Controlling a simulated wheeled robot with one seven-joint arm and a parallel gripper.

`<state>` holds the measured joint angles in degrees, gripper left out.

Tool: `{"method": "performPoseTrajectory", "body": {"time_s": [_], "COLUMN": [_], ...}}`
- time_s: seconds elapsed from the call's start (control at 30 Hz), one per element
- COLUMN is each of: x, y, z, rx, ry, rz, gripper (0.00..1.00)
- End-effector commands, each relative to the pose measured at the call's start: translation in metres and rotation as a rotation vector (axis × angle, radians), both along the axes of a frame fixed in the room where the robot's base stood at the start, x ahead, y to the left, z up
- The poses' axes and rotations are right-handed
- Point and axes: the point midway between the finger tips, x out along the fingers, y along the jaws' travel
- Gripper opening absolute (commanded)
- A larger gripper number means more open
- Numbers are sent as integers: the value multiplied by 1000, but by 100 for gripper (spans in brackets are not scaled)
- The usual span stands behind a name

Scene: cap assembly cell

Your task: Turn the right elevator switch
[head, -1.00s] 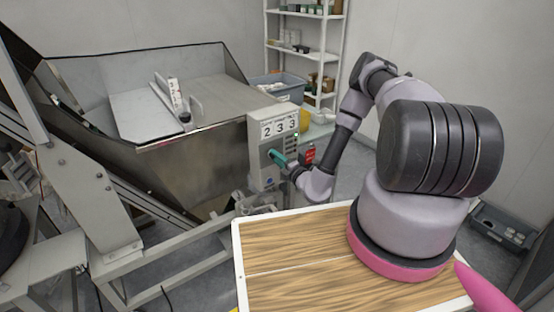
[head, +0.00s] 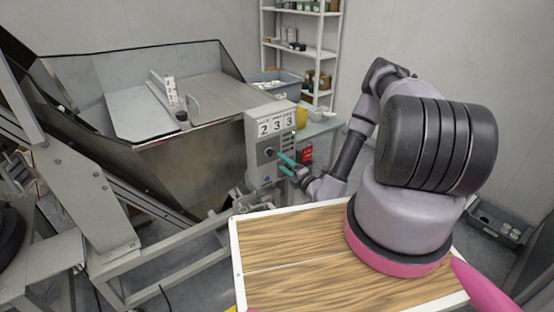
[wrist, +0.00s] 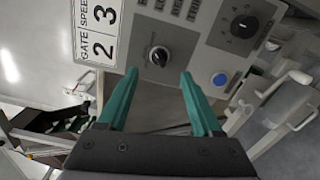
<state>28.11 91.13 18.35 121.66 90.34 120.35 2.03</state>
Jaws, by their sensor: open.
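The grey control box (head: 253,135) stands at the middle of the head view. A black rotary switch (head: 269,152) sits on its face; in the wrist view a black switch (wrist: 158,55) shows just ahead of the fingertips, between them in the picture. A second black knob (wrist: 244,26) on a dark dial plate is at the upper right there. I cannot read which one is labelled as the right elevator switch. My gripper (head: 281,162) has teal fingers, spread open and empty, in front of the box; the wrist view shows both fingers (wrist: 159,72) apart from the switch.
A blue button (wrist: 220,79) lies right of the fingers in the wrist view. A red device (head: 305,155) is beside the box. A large metal hopper (head: 190,160) stands left, and a wooden-topped surface (head: 285,235) lies below my arm.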

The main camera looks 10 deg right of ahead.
Motion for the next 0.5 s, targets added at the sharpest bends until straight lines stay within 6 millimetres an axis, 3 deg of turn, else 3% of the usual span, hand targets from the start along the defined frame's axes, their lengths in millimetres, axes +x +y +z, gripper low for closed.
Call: {"method": "performPoseTrajectory", "body": {"time_s": [0.2,0.5], "x": [-32,-42], "y": [-14,-17], "z": [0,0], "rx": [2,1], "ry": [2,0], "rz": [-1,1], "gripper": [67,67]}}
